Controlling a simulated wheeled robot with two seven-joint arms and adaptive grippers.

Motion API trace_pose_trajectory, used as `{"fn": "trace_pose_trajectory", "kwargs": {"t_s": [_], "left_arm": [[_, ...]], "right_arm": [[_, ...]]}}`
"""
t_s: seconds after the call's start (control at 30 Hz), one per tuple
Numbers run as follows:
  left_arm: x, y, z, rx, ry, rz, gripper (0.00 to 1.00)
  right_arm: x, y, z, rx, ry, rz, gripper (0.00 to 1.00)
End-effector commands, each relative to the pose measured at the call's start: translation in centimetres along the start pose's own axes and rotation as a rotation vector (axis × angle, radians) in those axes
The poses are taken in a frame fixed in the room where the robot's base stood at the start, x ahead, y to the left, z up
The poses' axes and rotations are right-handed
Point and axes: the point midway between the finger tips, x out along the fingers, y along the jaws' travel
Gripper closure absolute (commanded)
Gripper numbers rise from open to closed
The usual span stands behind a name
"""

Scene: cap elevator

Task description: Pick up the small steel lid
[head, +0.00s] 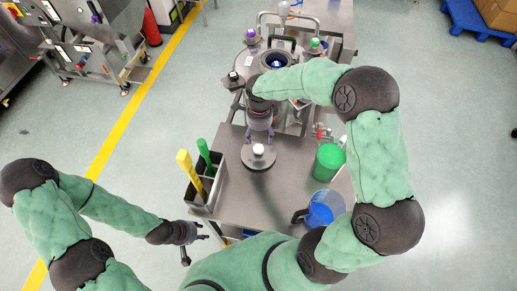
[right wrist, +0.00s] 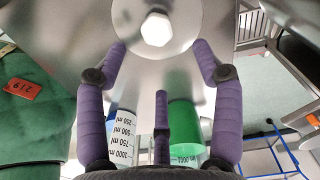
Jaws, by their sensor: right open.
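The small steel lid (head: 249,160) lies flat on the steel table, a round disc with a white knob (head: 259,149) on top. In the right wrist view the lid (right wrist: 182,42) is at the top, its white knob (right wrist: 156,29) near the middle of the disc. My right gripper (head: 260,137) is open and empty just beyond the lid in the head view. In the wrist view its purple fingers (right wrist: 161,52) are spread apart, with the tips near the lid's lower edge. My left gripper (head: 201,246) is open and empty beside the table's left front.
A steel vessel (head: 240,68) stands behind the lid. A holder with yellow (head: 187,167) and green (head: 206,154) handled tools is at left. A green container (head: 328,162) and a blue jug (head: 321,214) stand at right. The table front is clear.

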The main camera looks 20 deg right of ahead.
Motion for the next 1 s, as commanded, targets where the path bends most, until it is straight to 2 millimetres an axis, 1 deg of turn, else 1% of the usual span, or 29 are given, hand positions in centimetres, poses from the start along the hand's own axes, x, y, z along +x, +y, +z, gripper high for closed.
{"fn": "trace_pose_trajectory", "kwargs": {"t_s": [0.03,0.2,0.47,0.73,0.83,1.0], "left_arm": [[0.2,-0.1,0.0,0.000,0.000,0.000,0.60],[0.5,-0.2,0.0,0.000,0.000,0.000,0.60],[0.6,-0.2,-0.1,0.000,0.001,0.000,0.60],[1.0,-0.4,-0.1,0.000,0.001,0.000,0.60],[1.1,-0.4,-0.1,0.000,0.001,0.000,0.60],[1.0,-0.4,-0.1,0.000,0.001,0.000,0.60]], "right_arm": [[0.9,0.1,0.0,0.001,0.001,0.003,0.33],[3.4,0.0,0.0,0.000,0.001,0.001,0.33],[5.1,0.1,0.1,-0.001,0.000,0.001,0.33],[8.7,0.3,0.4,-0.001,0.000,0.001,0.33],[9.4,0.3,0.4,0.000,0.000,0.001,0.33],[9.4,0.3,0.4,0.000,0.000,0.000,0.33]]}}
